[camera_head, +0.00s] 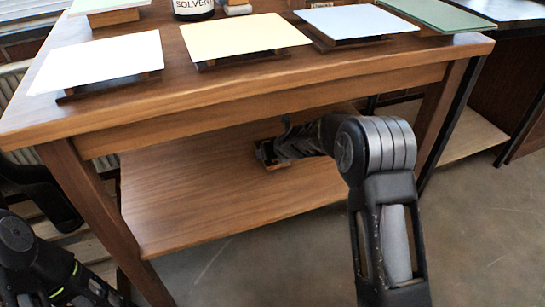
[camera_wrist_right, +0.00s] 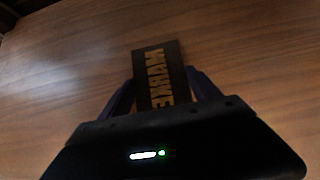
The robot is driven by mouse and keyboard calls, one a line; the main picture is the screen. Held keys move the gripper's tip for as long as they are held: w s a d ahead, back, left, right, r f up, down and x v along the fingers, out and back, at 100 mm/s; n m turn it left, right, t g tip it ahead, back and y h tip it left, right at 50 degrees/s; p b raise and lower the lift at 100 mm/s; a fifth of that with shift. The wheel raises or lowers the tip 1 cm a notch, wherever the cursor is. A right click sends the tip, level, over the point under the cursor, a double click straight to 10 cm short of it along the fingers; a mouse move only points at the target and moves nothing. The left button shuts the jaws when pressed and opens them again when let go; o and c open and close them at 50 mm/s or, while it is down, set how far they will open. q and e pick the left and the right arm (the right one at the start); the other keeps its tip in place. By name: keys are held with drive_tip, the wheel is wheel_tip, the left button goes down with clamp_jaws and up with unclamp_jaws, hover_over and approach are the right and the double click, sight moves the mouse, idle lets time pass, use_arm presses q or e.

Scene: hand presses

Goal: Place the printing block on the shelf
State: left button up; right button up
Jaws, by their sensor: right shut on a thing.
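The printing block (camera_wrist_right: 158,68) is a dark rectangular block with raised gold lettering on its face. In the right wrist view it sits between the two fingers of my right gripper (camera_wrist_right: 163,84), which is shut on it. In the head view the right arm reaches under the tabletop, and the right gripper (camera_head: 277,150) holds the block (camera_head: 265,153) over the lower wooden shelf (camera_head: 190,190), toward its back. I cannot tell whether the block touches the shelf board. Part of my left arm shows at the lower left, but its gripper is out of view.
The tabletop (camera_head: 120,105) overhangs the shelf, with legs at left (camera_head: 95,205) and right (camera_head: 440,115). Paper sheets on dark stands and a solvent container (camera_head: 193,8) stand on top. The shelf's left and front parts are clear.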

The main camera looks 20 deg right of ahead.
drive_tip(key=shift+f, duration=0.65)
use_arm(q)
drive_tip(key=shift+w+f, duration=0.1)
drive_tip(key=shift+f, duration=0.4)
use_arm(e)
drive_tip(key=shift+r, duration=0.15)
drive_tip(key=o, duration=1.7)
drive_tip(key=shift+o, duration=0.2)
